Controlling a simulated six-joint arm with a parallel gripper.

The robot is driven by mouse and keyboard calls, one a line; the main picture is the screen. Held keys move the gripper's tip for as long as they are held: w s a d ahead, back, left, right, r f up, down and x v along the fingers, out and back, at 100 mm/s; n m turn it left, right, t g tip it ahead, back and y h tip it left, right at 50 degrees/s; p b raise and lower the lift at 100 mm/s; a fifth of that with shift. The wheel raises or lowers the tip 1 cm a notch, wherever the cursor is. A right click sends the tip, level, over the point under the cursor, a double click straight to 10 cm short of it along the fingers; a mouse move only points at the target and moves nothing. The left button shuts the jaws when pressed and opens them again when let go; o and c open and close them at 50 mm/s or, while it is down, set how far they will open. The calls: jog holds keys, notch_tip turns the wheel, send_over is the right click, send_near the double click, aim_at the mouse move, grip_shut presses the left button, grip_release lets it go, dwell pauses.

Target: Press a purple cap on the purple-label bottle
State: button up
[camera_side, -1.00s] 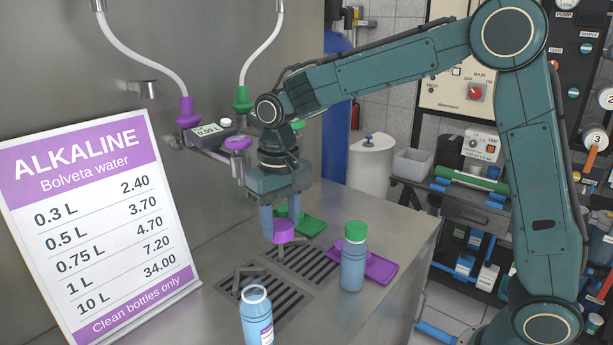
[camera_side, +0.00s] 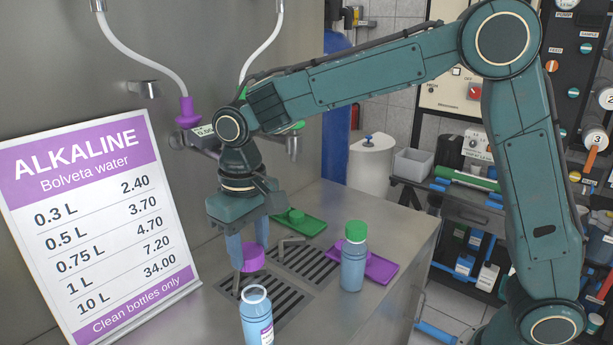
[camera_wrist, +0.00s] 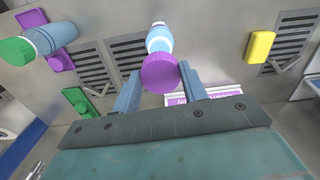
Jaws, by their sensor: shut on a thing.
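My gripper (camera_side: 248,257) is shut on a purple cap (camera_side: 252,257) and holds it in the air over the drain grates. In the wrist view the purple cap (camera_wrist: 160,73) sits between the two fingers. An open bottle (camera_side: 257,318) with blue contents and a purple-edged label stands upright at the front, below and to the right of the cap. In the wrist view this bottle (camera_wrist: 159,38) shows just beyond the cap, partly covered by it. The cap and bottle are apart in the side view.
A green-capped bottle (camera_side: 354,258) stands beside a purple tray (camera_side: 382,268). A green tray (camera_side: 312,228) with a green cap (camera_side: 296,216) lies at the back. The price sign (camera_side: 95,230) stands at the left. Drain grates (camera_side: 285,299) lie around the bottle. A yellow block (camera_wrist: 261,46) shows in the wrist view.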

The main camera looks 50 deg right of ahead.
send_over(255, 287)
jog(key=shift+w+f, duration=0.1)
jog(key=shift+f, duration=2.25)
jog(key=shift+f, duration=0.7)
dwell(0.3)
jog(key=shift+o, duration=0.8)
jog(key=shift+c, duration=0.9)
jog(key=shift+f, duration=0.5)
jog(key=shift+r, duration=0.1)
